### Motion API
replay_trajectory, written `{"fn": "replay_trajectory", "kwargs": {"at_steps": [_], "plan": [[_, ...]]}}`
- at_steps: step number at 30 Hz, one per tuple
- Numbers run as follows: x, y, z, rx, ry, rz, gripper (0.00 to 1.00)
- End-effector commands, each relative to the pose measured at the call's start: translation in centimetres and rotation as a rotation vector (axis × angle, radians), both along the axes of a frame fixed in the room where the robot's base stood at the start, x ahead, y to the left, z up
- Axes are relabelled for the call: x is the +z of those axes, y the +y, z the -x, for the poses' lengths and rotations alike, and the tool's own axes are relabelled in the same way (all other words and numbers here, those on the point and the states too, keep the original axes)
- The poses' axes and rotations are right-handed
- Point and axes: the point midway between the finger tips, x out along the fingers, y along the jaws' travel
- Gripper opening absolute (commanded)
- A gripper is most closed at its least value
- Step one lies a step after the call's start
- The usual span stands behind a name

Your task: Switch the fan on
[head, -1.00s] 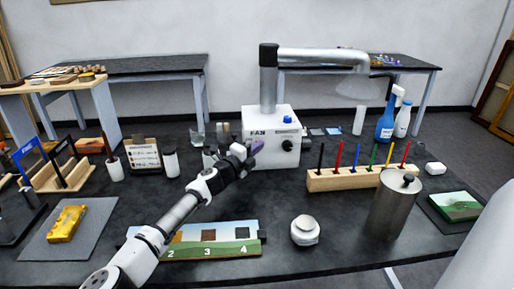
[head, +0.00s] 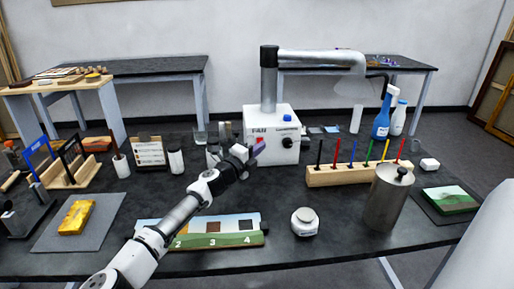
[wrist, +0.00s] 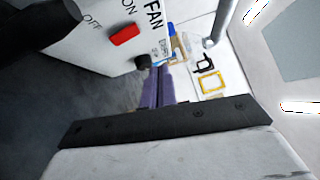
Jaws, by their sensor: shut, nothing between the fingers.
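I cannot tell which way the rocker is tilted. A dark knob (head: 287,142) is on the box front; it also shows in the wrist view (wrist: 142,61). My gripper (head: 258,149) has purple fingers, shut and empty, just in front of the box's left part. In the wrist view the fingers (wrist: 158,85) are apart from the switch.
A wooden rack of coloured sticks (head: 345,177) stands right of the box, with a metal canister (head: 387,205) in front. Small jars (head: 176,161) stand left of the box. A numbered picture strip (head: 215,241) and a white lidded jar (head: 304,222) lie near the front.

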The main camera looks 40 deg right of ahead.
Motion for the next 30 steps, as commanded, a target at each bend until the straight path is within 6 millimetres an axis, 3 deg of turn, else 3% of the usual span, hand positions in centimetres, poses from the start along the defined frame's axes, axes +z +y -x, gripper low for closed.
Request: {"fn": "replay_trajectory", "kwargs": {"at_steps": [3, 12, 18, 30], "plan": [[0.0, 3.0, 0.2, 0.007, -0.004, 0.000, 0.00], [0.6, 7.8, 1.4, 0.007, -0.004, 0.000, 0.00], [0.7, 8.9, 1.8, 0.005, -0.001, -0.001, 0.00], [0.8, 9.0, 1.8, 0.005, -0.002, 0.000, 0.00]]}}
